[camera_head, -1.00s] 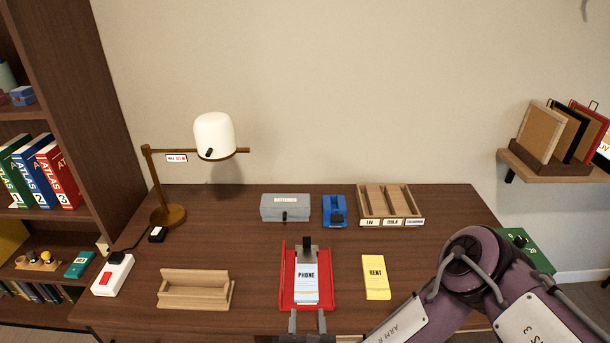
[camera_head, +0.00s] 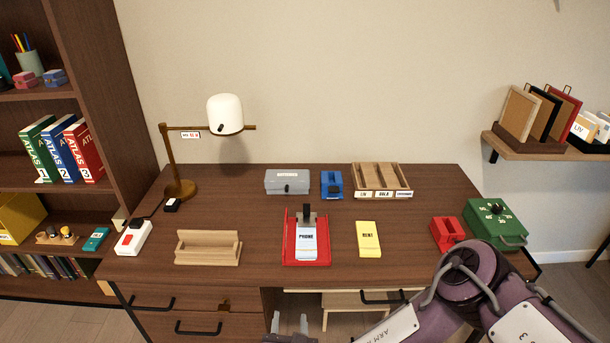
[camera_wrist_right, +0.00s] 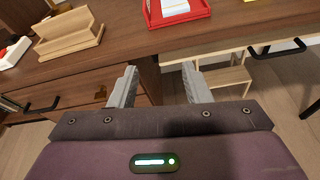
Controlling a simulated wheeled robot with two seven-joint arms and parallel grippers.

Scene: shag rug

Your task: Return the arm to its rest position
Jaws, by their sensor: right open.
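My right arm comes in from the lower right in the head view. Its gripper (camera_head: 289,324) is at the bottom edge, in front of the desk's front edge and below the desktop. In the right wrist view my right gripper (camera_wrist_right: 160,86) shows two grey fingers spread apart with nothing between them. The red tray (camera_head: 306,262) with the PHONE papers (camera_head: 307,242) lies on the desk beyond it, apart from the fingers. My left gripper is not in view.
The wooden desk (camera_head: 270,214) holds a wooden stand (camera_head: 208,248), a yellow RENT pad (camera_head: 368,239), a lamp (camera_head: 225,114), a red block (camera_head: 446,233) and a green box (camera_head: 495,224). Drawers (camera_head: 185,299) and an open knee space lie below the desktop.

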